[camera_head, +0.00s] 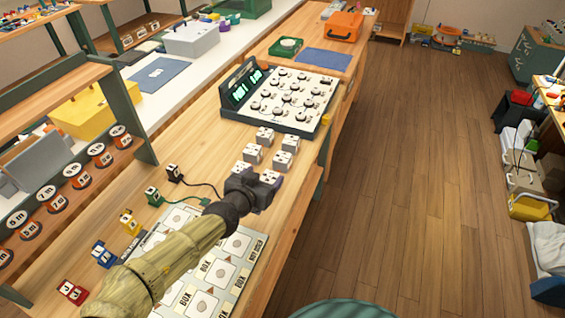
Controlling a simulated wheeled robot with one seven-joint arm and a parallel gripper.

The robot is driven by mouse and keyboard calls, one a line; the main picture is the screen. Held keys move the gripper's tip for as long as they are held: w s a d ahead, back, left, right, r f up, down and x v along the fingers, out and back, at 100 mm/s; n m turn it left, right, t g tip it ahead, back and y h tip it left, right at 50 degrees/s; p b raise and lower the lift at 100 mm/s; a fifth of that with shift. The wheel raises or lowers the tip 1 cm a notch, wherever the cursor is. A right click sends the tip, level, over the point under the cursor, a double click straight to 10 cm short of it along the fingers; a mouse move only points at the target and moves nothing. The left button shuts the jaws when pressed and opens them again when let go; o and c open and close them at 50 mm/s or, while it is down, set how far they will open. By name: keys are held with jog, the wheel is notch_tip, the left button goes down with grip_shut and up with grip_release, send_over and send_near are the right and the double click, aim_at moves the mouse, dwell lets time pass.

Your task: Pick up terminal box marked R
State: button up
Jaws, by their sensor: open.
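Several small white boxes with dark marks stand in a cluster on the wooden bench, among them one at the back (265,135), one at the left (252,154) and one at the right (283,160). Their marks are too small to read, so I cannot tell which box bears an R. My gripper (268,182) is open at the near side of this cluster. It partly hides the nearest white boxes (242,167). I cannot tell whether a box stands between its fingers.
A printed board (238,243) with box places lies under my arm. Small red (72,291), blue (104,255), yellow (130,222), green (153,195) and black (174,173) blocks stand left of it. A dial panel (283,98) stands behind the white boxes. Open floor lies right.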

send_near(283, 156)
jog(key=shift+x, duration=1.1)
jog(key=shift+f, duration=0.15)
jog(key=shift+x, duration=2.55)
jog(key=c, duration=1.1)
notch_tip(283, 156, up, 10)
